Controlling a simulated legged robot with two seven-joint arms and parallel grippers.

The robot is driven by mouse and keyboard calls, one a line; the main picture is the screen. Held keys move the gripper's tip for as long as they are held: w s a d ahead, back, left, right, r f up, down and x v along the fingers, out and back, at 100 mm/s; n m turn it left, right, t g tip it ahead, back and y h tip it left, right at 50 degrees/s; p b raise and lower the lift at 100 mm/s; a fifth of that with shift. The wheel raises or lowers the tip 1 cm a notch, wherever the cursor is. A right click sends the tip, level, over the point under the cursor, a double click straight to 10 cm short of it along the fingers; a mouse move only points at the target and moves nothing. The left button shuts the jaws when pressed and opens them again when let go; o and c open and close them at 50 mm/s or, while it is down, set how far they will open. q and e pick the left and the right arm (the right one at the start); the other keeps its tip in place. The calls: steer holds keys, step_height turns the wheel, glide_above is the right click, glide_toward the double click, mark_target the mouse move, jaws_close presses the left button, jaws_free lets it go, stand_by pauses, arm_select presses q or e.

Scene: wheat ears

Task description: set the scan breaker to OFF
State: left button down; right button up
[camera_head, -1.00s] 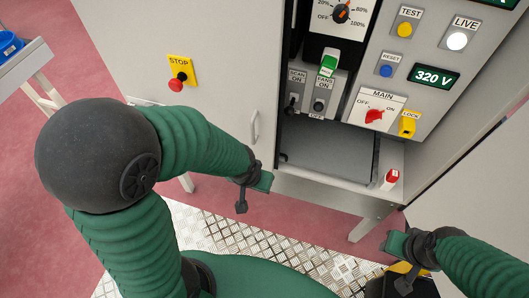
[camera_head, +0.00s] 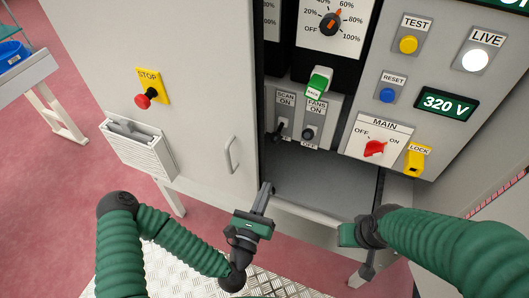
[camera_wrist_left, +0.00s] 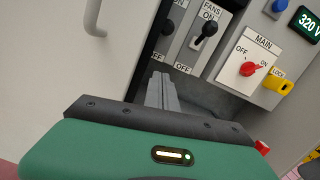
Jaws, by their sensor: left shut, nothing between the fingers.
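The scan breaker (camera_head: 280,130) is a small black toggle under a "SCAN ON" label, left of the fans breaker (camera_head: 309,134). In the left wrist view the scan breaker (camera_wrist_left: 168,28) is at the top, with "OFF" lettering below it; I cannot tell its position surely. My left gripper (camera_head: 267,187) is shut and empty, below and slightly left of the breakers and apart from them. Its fingers (camera_wrist_left: 160,78) point up toward the breaker panel in the wrist view. My right gripper (camera_head: 350,236) is at the lower right, below the cabinet opening; its fingers do not show clearly.
A green-tipped lever (camera_head: 319,82) sticks out above the breakers. A red main knob (camera_head: 374,148) and yellow lock (camera_head: 416,158) are on the right. A door handle (camera_head: 232,155) and red stop button (camera_head: 145,99) are on the left. A grey shelf (camera_head: 310,185) lies below.

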mark_target(278, 133)
arm_select(q)
steer(key=w+d+r+p, duration=0.1)
steer(key=w+r, duration=0.4)
steer(key=w, duration=0.5)
steer(key=shift+d, duration=0.3)
steer(key=shift+w, duration=0.15)
steer(key=shift+r+p, duration=0.15)
steer(key=shift+p, duration=0.15)
